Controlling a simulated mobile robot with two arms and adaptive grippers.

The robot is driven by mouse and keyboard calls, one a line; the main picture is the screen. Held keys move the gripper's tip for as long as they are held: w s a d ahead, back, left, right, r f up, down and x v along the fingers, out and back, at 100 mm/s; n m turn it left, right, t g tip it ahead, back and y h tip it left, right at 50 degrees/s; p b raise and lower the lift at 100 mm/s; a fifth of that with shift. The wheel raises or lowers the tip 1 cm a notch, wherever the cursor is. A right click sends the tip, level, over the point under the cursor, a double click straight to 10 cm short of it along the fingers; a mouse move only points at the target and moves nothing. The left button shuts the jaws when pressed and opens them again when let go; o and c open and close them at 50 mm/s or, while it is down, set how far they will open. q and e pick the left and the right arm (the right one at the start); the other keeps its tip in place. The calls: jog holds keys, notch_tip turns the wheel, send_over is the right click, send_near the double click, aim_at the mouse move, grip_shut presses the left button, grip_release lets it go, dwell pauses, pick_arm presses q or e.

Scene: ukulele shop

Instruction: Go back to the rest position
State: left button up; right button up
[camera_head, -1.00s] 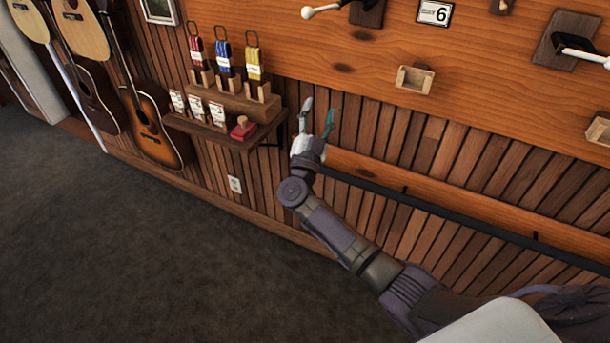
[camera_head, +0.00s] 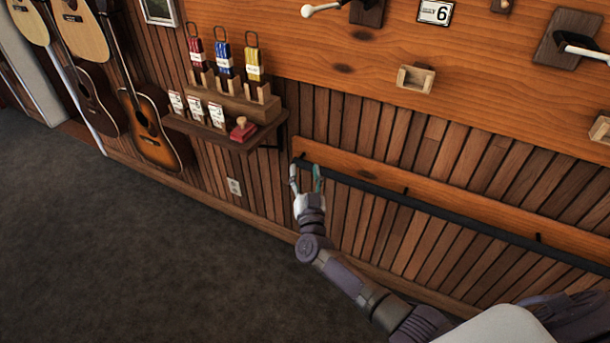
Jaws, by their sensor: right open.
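My right gripper (camera_head: 305,177) is open and empty, its two fingers pointing up the picture. It shows in front of the slatted wall, near the left end of the black rail (camera_head: 420,208), below and right of the small wooden shelf (camera_head: 222,130). I cannot tell whether the fingers touch the rail. My right arm comes in from the lower right. My left gripper is not in view.
The shelf holds red, blue and yellow tagged items (camera_head: 224,62) in a wooden stand, several white cards and a red block (camera_head: 243,129). Guitars (camera_head: 152,122) hang at the left. Wooden holders (camera_head: 415,78) are on the upper board. The dark floor (camera_head: 120,240) is clear.

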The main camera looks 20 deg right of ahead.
jog(key=shift+f, duration=0.25)
jog(key=s+a+f+n+g+y, duration=0.1)
jog(key=s+f+n+g+y, duration=0.15)
jog(key=s+f, duration=0.55)
jog(key=s+a+f+n+g+y, duration=0.2)
jog(key=s+f+g, duration=0.15)
jog(key=f, duration=0.85)
jog(key=s+a+f+n+g+y, duration=0.1)
jog(key=s+f+n+g+y, duration=0.1)
jog(key=s+f, duration=0.7)
jog(key=s+d+f+g, duration=0.1)
jog(key=s+f+g, duration=0.2)
jog(key=s, duration=0.9)
jog(key=s+d+f+n+g, duration=0.1)
jog(key=s+f+g, duration=0.3)
jog(key=s+f, duration=0.5)
jog(key=s+f+g+h, duration=0.1)
jog(key=s+f+g, duration=0.3)
jog(key=s, duration=1.1)
notch_tip(320, 180, down, 3)
jog(key=shift+s+d+r, duration=0.15)
jog(key=shift+s+d, duration=0.25)
jog(key=shift+c, duration=0.9)
jog(key=shift+s, duration=0.1)
jog(key=shift+c, duration=0.2)
